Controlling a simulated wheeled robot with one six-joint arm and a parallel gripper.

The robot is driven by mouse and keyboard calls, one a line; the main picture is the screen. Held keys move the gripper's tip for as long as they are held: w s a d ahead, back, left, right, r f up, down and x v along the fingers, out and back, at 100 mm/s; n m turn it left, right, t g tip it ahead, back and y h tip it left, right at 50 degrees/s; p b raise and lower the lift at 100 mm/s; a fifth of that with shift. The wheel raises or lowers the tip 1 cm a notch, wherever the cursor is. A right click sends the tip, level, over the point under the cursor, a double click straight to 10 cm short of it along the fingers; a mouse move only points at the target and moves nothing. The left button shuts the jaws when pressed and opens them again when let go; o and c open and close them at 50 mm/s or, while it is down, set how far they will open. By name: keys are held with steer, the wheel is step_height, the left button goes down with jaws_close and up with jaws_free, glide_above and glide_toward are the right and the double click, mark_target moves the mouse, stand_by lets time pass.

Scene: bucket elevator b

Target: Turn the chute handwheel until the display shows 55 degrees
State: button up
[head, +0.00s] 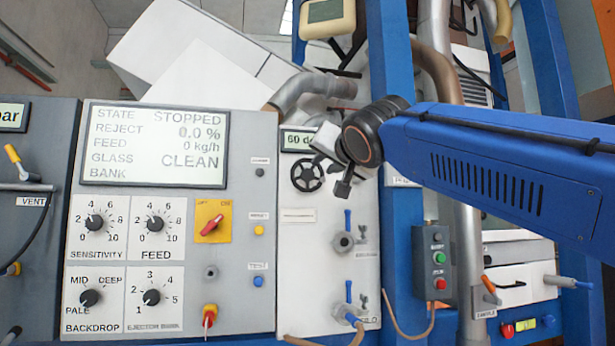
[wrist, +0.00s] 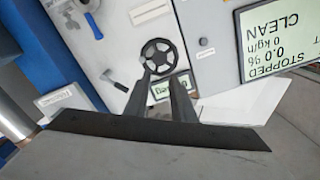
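The black chute handwheel (head: 307,175) is on the light grey panel in the head view. It also shows in the wrist view (wrist: 157,55), just beyond my fingertips. The small display (head: 297,140) above the wheel reads "60 de", its right end hidden by my arm. In the wrist view the display (wrist: 165,88) is partly covered by my fingers. My gripper (head: 335,170) is at the right of the wheel in the head view. In the wrist view my gripper (wrist: 159,76) has its two fingers apart with nothing between them. I cannot tell whether they touch the wheel.
A control box with a large screen (head: 155,146), knobs and a red switch (head: 212,224) is left of the wheel. Two valves with blue levers (head: 348,220) sit below right. A blue post (head: 402,240) and a push-button box (head: 437,266) stand farther right.

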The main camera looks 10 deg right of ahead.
mark_target(309, 174)
steer(key=w, duration=1.7)
steer(key=shift+f, duration=0.1)
jaws_close()
